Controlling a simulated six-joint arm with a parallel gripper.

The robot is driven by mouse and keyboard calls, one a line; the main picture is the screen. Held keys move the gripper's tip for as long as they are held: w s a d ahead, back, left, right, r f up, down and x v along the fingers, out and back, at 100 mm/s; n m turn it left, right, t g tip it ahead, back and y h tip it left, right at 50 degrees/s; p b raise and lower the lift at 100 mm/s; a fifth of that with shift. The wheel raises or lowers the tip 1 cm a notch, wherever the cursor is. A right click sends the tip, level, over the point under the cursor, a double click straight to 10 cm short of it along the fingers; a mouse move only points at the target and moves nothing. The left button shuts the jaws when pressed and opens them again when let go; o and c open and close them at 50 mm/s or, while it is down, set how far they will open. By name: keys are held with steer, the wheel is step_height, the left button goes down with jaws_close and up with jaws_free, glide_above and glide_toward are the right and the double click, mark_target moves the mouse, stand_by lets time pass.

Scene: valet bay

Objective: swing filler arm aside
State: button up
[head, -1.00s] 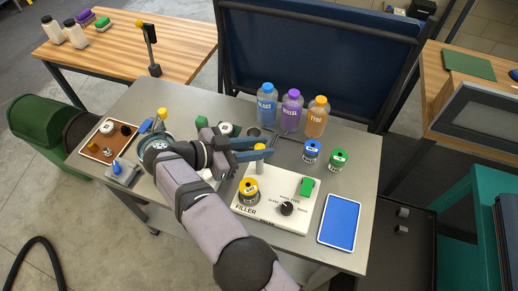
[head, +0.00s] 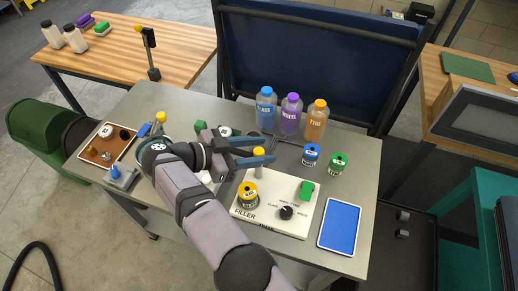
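The filler panel (head: 268,222) is a cream plate marked FILLER on the grey bench. A pale upright with a yellow knob (head: 259,151) stands at its back edge; it may be the filler arm's handle. A thin dark bar (head: 288,141) runs behind it, and I cannot tell if they join. My gripper (head: 274,148) reaches in from the left with its two blue fingers apart. In the picture the yellow knob lies between the fingers, and the lower finger crosses the upright. I cannot tell whether they touch.
Three bottles, blue (head: 266,107), purple (head: 291,114) and orange (head: 316,120), stand behind the gripper. A blue-lidded jar (head: 311,155) and a green-lidded jar (head: 338,163) stand right. A yellow-lidded jar (head: 247,195) sits on the panel. A blue pad (head: 340,225) lies at front right.

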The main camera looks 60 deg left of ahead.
step_height(320, 180, up, 10)
stand_by(0.7)
stand_by(0.4)
